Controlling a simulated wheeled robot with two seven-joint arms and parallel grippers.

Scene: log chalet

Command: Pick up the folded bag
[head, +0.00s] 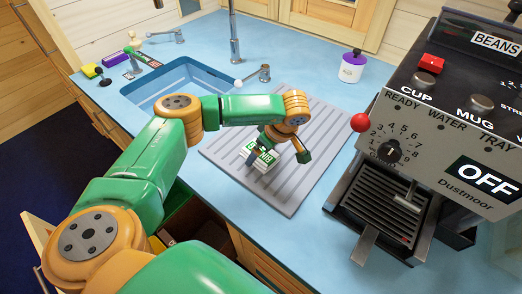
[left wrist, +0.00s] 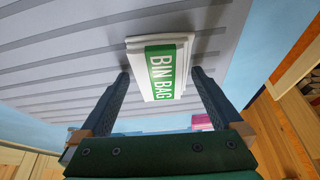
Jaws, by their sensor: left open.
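The folded bag (head: 262,157) is a small white packet with a green band, lying on the grey ribbed draining board (head: 304,190). In the left wrist view the bag (left wrist: 163,68) shows the words "BIN BAG" on its band. My left gripper (head: 279,150) is over the bag in the head view. In the left wrist view its two fingers (left wrist: 160,80) stand apart, one on each side of the bag, with a gap visible at the left finger. Whether the right-hand finger touches the bag is unclear. My right gripper is not in view.
A blue sink (head: 185,82) with a tall tap (head: 235,40) lies behind my arm. A coffee machine (head: 440,130) stands at the right. A white pot with a purple lid (head: 352,67) stands at the back. An open drawer (head: 190,225) is below the counter edge.

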